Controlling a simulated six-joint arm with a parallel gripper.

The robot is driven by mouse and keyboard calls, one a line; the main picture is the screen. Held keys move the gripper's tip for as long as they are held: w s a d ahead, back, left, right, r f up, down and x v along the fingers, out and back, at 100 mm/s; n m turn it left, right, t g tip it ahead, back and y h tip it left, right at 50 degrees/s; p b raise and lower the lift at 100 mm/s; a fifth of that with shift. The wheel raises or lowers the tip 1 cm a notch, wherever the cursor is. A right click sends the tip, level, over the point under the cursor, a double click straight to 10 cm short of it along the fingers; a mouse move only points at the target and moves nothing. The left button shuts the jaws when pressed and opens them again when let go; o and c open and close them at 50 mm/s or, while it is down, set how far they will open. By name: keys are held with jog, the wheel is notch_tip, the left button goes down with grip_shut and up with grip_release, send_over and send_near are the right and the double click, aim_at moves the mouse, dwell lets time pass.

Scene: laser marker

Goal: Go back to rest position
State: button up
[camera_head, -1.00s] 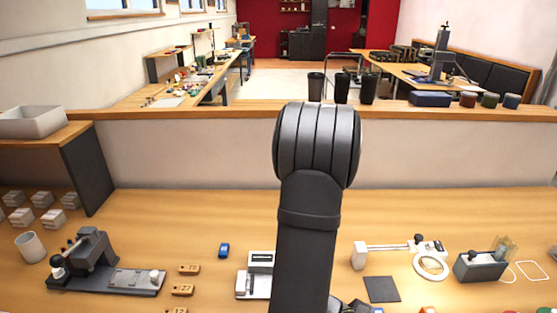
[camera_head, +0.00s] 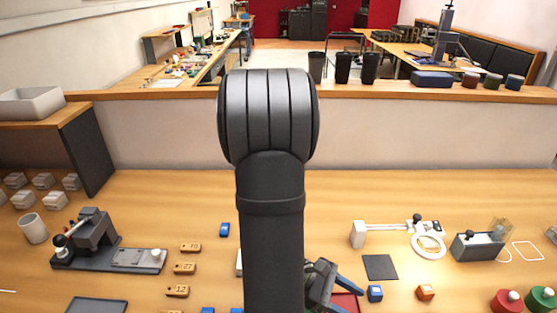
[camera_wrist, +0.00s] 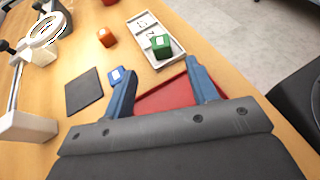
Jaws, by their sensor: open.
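My gripper (camera_head: 350,298) shows at the bottom centre of the head view, partly hidden behind my arm. In the wrist view its two blue fingers stand apart, with my gripper (camera_wrist: 157,68) open and nothing between them. A red tray or mat (camera_wrist: 170,94) lies on the table below the fingers; a corner of it (camera_head: 346,301) shows in the head view. A blue cube (camera_wrist: 115,74) appears beside the left finger. A green cube (camera_wrist: 161,46) sits in a white numbered tray (camera_wrist: 143,22) beyond the right finger.
A dark square pad (camera_head: 380,267), an orange cube (camera_head: 425,292) and a ring-headed white fixture (camera_head: 429,245) lie to the right. A lever press (camera_head: 100,245) and wooden tags (camera_head: 184,268) are at the left.

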jog(key=v, duration=0.8)
jog(key=x, duration=1.7)
jog(key=shift+s+d, duration=0.1)
jog(key=shift+d, duration=0.15)
jog(key=shift+r, duration=0.4)
jog(key=shift+d+r, duration=0.2)
jog(key=shift+r, duration=1.75)
